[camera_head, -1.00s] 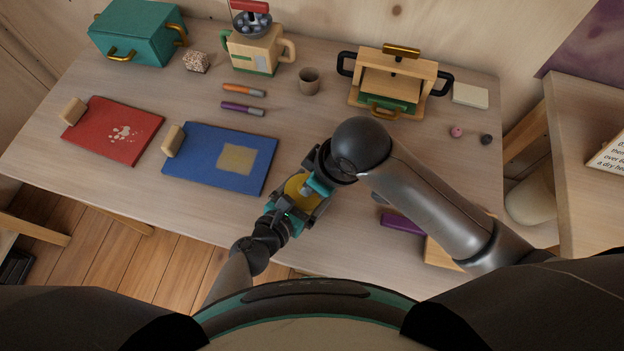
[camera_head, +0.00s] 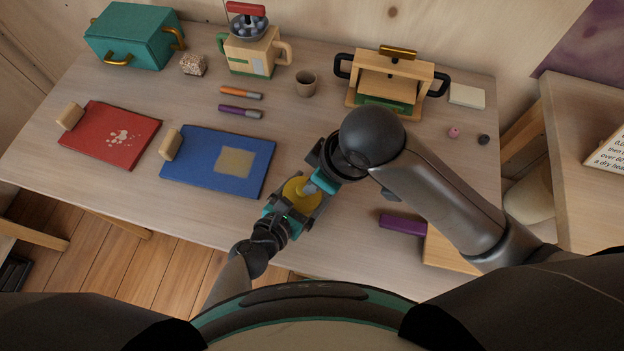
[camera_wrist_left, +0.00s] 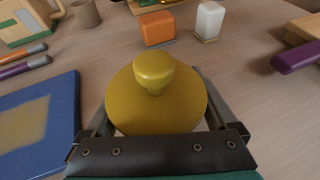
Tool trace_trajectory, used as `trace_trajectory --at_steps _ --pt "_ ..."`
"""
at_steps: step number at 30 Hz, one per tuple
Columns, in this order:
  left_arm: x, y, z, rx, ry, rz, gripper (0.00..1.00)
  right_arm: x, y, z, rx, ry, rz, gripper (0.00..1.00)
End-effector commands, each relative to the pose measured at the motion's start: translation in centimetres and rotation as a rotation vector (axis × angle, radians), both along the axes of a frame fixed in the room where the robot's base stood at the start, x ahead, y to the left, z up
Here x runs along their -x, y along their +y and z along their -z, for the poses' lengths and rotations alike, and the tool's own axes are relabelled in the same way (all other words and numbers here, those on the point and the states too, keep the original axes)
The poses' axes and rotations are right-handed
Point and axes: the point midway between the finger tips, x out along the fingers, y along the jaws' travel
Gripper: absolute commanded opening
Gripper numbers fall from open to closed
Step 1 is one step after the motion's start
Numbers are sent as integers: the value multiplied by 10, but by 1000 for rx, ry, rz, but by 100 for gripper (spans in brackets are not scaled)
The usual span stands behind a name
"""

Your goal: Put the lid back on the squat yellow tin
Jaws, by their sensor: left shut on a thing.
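The yellow lid (camera_wrist_left: 150,105) with its round knob (camera_wrist_left: 154,68) fills the middle of the left wrist view and covers the squat yellow tin, whose body is mostly hidden below it. Whether the lid sits fully seated cannot be told. The lid also shows in the head view (camera_head: 297,193). My left gripper (camera_head: 297,206) is shut around the tin, with a finger on either side under the lid. My right gripper (camera_head: 318,184) is just above and beside the lid in the head view. Nothing grips the knob in the wrist view; the right jaw opening is unclear.
An orange block (camera_wrist_left: 157,28) and a white block (camera_wrist_left: 209,20) stand beyond the tin. A blue board (camera_head: 205,175) lies to the left. A purple handle (camera_head: 402,225) lies to the right, partly under my right arm. A wooden press (camera_head: 393,80) and cup (camera_head: 306,84) stand behind.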

Motion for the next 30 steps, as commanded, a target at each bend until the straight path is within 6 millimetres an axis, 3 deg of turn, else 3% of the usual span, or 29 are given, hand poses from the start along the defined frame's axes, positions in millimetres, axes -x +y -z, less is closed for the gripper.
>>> trace_trajectory --at_steps 6,7,8,20,30 --pt "0 0 0 0 -1 -1 0 0 0 -1 0 0 1 20" --pt "0 0 0 0 -1 -1 94 0 0 -1 0 0 1 20" --pt "0 0 0 0 -1 -1 98 0 0 -1 0 0 1 20" --pt "6 5 -3 -1 0 -2 100 0 0 -2 0 0 0 20" --pt "52 38 -25 -2 2 -1 100 0 0 -8 0 0 1 20"
